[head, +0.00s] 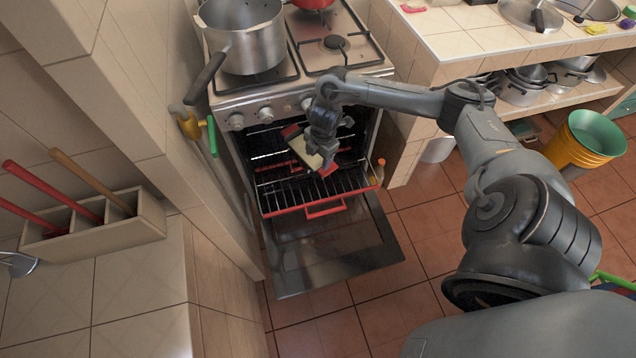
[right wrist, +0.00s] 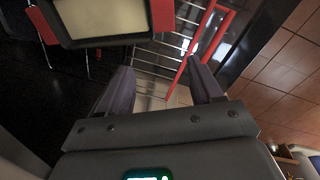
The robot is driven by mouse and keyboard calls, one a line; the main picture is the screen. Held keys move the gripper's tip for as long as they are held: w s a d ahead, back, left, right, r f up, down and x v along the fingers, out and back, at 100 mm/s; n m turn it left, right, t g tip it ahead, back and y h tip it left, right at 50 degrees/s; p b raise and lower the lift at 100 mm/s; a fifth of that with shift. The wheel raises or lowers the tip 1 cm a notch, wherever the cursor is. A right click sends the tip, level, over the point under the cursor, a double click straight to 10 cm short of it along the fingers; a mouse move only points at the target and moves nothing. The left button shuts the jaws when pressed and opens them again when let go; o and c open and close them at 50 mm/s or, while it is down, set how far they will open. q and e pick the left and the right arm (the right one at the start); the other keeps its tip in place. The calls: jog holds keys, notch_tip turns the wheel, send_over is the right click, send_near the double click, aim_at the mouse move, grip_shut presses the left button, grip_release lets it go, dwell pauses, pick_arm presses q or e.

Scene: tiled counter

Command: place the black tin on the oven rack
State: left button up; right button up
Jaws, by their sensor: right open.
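The black tin (head: 301,147) has a pale inside and red ends. It is at the oven rack (head: 273,196), partly hidden by my right gripper (head: 325,160) in the head view. In the right wrist view the tin (right wrist: 97,22) is at the top, beyond the fingertips. My right gripper (right wrist: 160,80) is open there, with nothing visible between its fingers. The wire rack (right wrist: 186,42) has a red front edge and is pulled partly out. I cannot tell whether the tin rests fully on it. My left gripper is not in view.
The oven door (head: 335,250) hangs open below the rack. A steel pot (head: 252,45) stands on the stove above. A tiled wall is close on the left, with a tool holder (head: 95,232). A small bottle (head: 379,170) stands beside the oven on the right.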

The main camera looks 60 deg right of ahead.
jog(key=w+a+f+t+y, duration=0.1)
jog(key=a+f+t, duration=0.15)
jog(key=a, duration=0.85)
jog(key=w+a+f+t+y, duration=0.1)
jog(key=a+f, duration=0.2)
jog(key=a, duration=0.8)
jog(key=s+a+r+m+t, duration=0.2)
jog(key=s+a+r+m, duration=0.15)
jog(key=a, duration=0.35)
jog(key=s+d+r+m+g+h, duration=0.1)
jog(key=s+r+m+g, duration=0.2)
jog(key=s+m, duration=0.6)
jog(key=s+r, duration=0.2)
jog(key=s, duration=0.1)
jog(key=shift+s+d+h, duration=0.2)
jog(key=shift+h, duration=0.2)
jog(key=shift+r, duration=0.15)
